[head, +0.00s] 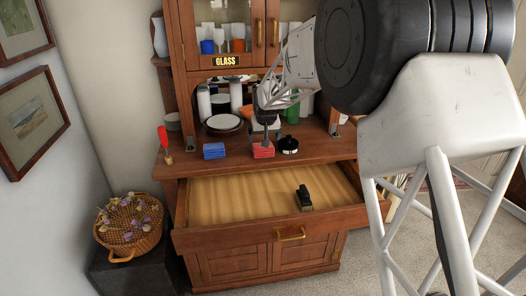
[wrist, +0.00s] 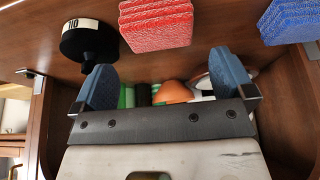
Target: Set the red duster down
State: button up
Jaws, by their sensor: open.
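The red duster (head: 263,151), a ridged, folded-looking block, lies on the wooden counter of the cabinet, between a blue block and a black pot. It also shows in the wrist view (wrist: 156,26), top centre, past my fingertips. My gripper (head: 265,132) is just above and behind the duster in the head view. In the wrist view my gripper's two blue fingers (wrist: 166,72) are wide apart with nothing between them. The duster looks clear of the fingers; the exact gap is hard to tell.
A red-handled tool (head: 163,139) stands at the counter's left end. White plates (head: 224,123) are behind. Below, an open drawer (head: 235,201) holds a black brush-like item (head: 304,199).

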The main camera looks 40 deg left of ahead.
aim_at(263, 150)
jog(key=shift+x, duration=1.3)
jog(key=shift+x, duration=2.6)
jog(key=shift+s+d, duration=0.1)
jog(key=shift+d, duration=0.05)
jog(key=shift+c, duration=0.3)
jog(key=c, duration=0.6)
jog(key=shift+c, duration=0.2)
